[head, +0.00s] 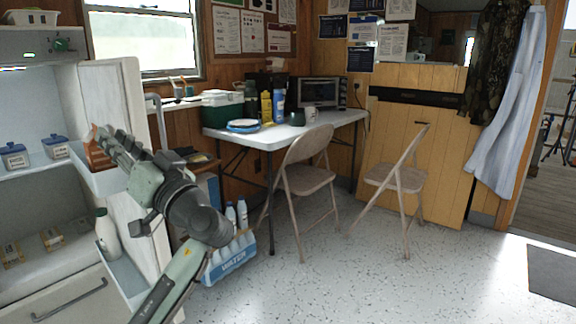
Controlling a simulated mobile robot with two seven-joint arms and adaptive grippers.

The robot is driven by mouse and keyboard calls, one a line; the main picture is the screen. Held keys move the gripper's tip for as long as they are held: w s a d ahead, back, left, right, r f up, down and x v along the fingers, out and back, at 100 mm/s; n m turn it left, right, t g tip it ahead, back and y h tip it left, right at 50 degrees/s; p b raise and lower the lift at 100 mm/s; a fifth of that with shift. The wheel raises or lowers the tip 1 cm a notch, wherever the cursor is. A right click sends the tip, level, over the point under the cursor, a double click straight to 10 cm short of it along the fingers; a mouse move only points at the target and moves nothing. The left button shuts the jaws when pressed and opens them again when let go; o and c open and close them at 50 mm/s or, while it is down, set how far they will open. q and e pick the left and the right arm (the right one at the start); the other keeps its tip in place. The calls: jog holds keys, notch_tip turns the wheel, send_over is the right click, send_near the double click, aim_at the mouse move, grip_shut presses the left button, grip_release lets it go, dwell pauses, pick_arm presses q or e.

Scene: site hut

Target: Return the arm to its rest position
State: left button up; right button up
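My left arm rises from the bottom of the head view, and its gripper (118,148) is at the open fridge door's upper shelf (100,182). The gripper points away from the camera, so its fingertips are mostly hidden. An orange-brown item (97,153) shows right beside the fingers at the shelf. I cannot tell whether the gripper touches or holds it. My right gripper is not in view.
The open fridge (40,215) holds small blue-lidded jars (56,147), and a white bottle (106,233) stands in its door. A water bottle pack (230,258) is on the floor behind my arm. A folding table (340,119) and folding chairs (305,180) stand beyond. The floor at centre right is clear.

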pick_arm(q)
jog(key=s+a+r+g+y, duration=0.1)
jog(key=s+a+r+y, duration=0.25)
jog(key=a, duration=0.65)
jog(key=s+a+f+m+h, duration=0.2)
jog(key=f+m+h, duration=0.35)
jog(key=f, duration=1.05)
jog(key=s+a+f+m+h, duration=0.15)
jog(key=f+m+h, duration=0.35)
jog(key=f, duration=1.2)
jog(key=s+d+f+m+g+h, duration=0.25)
jog(key=s+f+g+h, duration=0.4)
jog(key=s+f, duration=1.15)
jog(key=s+d+f+n+g+h+p, duration=0.1)
jog(key=s+d+f+n+h+p, duration=0.1)
jog(key=d+f, duration=0.7)
jog(key=d+n+h, duration=0.1)
jog(key=d+h, duration=0.1)
jog(key=d, duration=0.1)
jog(key=shift+s+d+f+n, duration=0.2)
jog(key=shift+d+f+n, duration=0.1)
jog(key=shift+d, duration=0.1)
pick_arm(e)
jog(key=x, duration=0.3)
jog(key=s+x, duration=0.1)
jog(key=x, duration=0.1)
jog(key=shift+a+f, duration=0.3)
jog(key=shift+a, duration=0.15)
